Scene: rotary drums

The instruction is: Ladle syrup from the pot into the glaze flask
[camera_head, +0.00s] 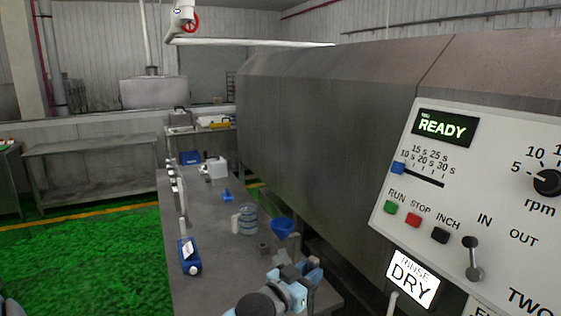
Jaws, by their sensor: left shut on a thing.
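My left gripper (303,272) is low in the head view, over the near end of a long grey table (215,289). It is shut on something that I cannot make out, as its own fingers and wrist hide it. A blue funnel (284,227) stands just beyond the gripper, near the table's right edge. What is under it is mostly hidden. A see-through bluish jug with a pale handle (248,220) stands left of the funnel. I cannot tell the ladle, the pot or the glaze flask apart for sure. My right gripper is not in view.
A blue bottle-like thing (189,256) is at the table's left edge. A small blue piece (227,196) and a white container (216,168) are farther back. A large metal drum housing (330,120) and a control panel (460,180) reading READY close off the right.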

